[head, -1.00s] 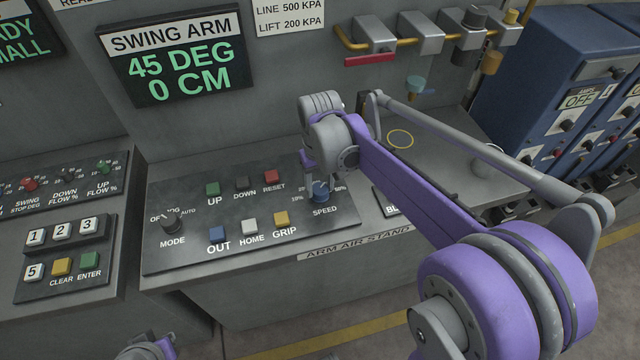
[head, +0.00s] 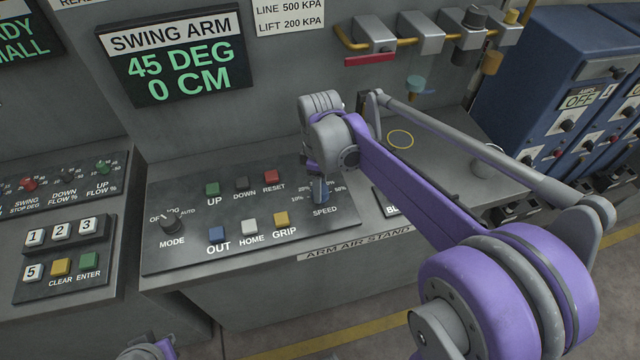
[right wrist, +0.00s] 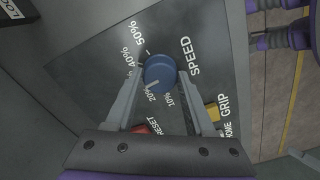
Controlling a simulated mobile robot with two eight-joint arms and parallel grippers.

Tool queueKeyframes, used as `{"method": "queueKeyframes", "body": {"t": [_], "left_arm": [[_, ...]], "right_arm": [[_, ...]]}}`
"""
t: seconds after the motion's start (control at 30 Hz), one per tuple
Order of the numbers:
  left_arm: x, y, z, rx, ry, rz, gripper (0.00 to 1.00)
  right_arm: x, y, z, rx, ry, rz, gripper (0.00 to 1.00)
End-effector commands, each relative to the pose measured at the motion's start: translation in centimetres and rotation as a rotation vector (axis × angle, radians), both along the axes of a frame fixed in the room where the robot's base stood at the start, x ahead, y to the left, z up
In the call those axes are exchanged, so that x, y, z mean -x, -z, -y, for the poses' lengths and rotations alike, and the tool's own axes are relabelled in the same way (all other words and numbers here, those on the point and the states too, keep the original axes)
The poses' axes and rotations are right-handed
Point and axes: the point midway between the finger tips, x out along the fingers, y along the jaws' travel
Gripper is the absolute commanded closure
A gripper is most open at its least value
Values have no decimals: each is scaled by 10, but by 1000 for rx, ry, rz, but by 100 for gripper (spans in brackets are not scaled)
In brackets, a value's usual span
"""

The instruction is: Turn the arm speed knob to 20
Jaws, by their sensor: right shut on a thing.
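The blue arm speed knob (right wrist: 159,74) sits on the dark panel above the word SPEED in the head view, partly hidden there by my right gripper (head: 318,182). In the right wrist view, my right gripper (right wrist: 160,80) has one finger on each side of the knob and is shut on it. The white pointer line on the knob runs toward the 20% mark (right wrist: 151,94). The 10%, 40% and 50% marks also show around it. My left gripper cannot be made out; only a small part of my left arm shows at the bottom edge of the head view.
The panel also carries the MODE knob (head: 172,224) and the UP, DOWN, RESET, OUT, HOME and GRIP buttons. The red RESET button (head: 271,176) and yellow GRIP button (head: 281,218) are close to my right gripper. The SWING ARM display (head: 176,58) reads 45 DEG, 0 CM.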

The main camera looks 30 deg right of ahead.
Motion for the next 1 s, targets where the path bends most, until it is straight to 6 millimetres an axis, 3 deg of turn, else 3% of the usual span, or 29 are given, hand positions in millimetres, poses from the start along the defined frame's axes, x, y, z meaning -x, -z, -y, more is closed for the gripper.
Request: {"method": "queueKeyframes", "body": {"t": [0.5,1.0], "left_arm": [[0,0,0,0,0,0,100],[0,1,0,0,0,0,100]], "right_arm": [[0,0,0,1,-429,1,100],[0,0,0,1,-584,1,100]]}}
